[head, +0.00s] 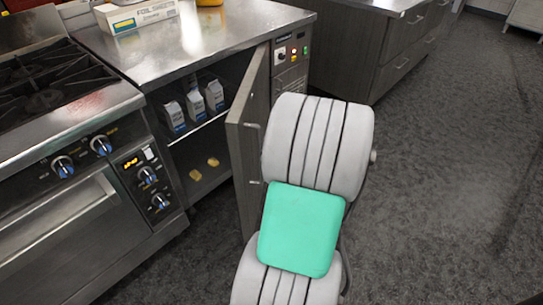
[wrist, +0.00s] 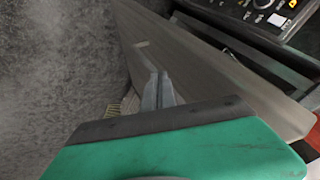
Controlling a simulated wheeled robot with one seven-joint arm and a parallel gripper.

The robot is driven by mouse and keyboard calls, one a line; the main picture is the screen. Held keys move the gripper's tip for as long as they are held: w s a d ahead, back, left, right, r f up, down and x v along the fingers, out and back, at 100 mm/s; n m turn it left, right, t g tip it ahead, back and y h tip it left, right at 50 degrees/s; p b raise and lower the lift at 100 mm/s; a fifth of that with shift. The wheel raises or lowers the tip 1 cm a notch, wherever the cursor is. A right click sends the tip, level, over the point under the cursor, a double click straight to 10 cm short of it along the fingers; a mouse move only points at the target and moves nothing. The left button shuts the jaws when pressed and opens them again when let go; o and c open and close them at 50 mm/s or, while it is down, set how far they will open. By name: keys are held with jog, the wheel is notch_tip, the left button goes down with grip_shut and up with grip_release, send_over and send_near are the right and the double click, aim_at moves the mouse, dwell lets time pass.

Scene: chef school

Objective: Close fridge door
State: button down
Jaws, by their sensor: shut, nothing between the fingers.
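The fridge door (head: 250,140) is a grey-brown panel under the steel counter. It stands open, swung out towards me, with its edge facing me. The fridge interior (head: 185,150) is open to the left of the door. My gripper (wrist: 158,78) is shut and empty, its fingers close to the door's outer face near the handle; I cannot tell whether they touch it. In the head view my arm hides the gripper.
Several cartons (head: 193,103) stand on the fridge shelf, and small yellowish items (head: 204,169) lie below. A stove (head: 65,130) stands to the left. A control panel (head: 291,53) is right of the opening. Dark floor (head: 440,180) is clear to the right.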

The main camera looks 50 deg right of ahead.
aim_at(246, 161)
jog(key=w, duration=0.1)
jog(key=w+a+f, duration=0.1)
jog(key=w, duration=0.1)
jog(key=w+a+f, duration=0.1)
jog(key=w, duration=0.1)
jog(key=shift+a+f+b, duration=0.1)
jog(key=shift+f+b, duration=0.1)
jog(key=shift+b, duration=0.1)
jog(key=shift+w+a, duration=0.1)
